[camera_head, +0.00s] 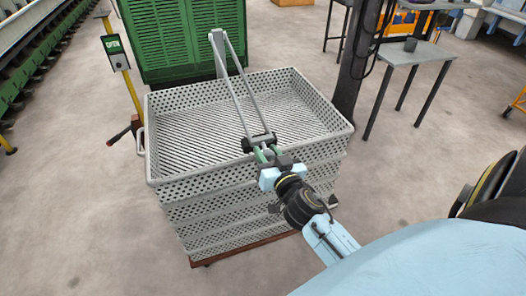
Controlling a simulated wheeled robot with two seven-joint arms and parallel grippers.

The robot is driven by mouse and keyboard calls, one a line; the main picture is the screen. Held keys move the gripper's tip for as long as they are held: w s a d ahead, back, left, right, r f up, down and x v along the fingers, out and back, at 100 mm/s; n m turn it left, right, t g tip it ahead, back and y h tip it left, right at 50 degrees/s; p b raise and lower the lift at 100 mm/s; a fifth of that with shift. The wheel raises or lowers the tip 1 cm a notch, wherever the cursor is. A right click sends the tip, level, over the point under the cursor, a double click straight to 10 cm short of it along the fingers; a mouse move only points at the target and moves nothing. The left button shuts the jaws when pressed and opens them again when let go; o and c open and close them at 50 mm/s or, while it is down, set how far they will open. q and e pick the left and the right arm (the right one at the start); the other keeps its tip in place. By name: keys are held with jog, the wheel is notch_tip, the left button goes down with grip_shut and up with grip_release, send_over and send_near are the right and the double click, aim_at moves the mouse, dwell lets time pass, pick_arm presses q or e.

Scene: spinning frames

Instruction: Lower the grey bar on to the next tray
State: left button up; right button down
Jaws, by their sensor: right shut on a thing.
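The grey bar (239,88) is a long, narrow frame of two thin rods. The rods meet a flat grey end piece at the far end and a black block with a green part at the near end. My right gripper (267,156) is shut on this near end, over the front rim of the top tray (178,143). The bar reaches away across the tray to its back rim. I cannot tell whether it touches the tray. The tray is grey, perforated and empty, on top of a stack of similar trays. My left gripper is not in view.
The stack stands on a low brown base (240,247). A green crate (185,40) is close behind. A yellow post with a sign (118,55) stands to the left. A dark post (357,60) and a grey table (415,53) are at the right. The floor in front is clear.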

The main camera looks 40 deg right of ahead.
jog(key=shift+r, duration=0.1)
jog(key=c, duration=1)
grip_release()
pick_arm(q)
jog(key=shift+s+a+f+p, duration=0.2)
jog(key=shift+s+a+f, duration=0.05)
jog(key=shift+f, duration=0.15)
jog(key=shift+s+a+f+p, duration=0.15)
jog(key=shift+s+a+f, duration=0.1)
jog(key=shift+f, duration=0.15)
pick_arm(e)
jog(key=v, duration=1.3)
jog(key=shift+s, duration=0.2)
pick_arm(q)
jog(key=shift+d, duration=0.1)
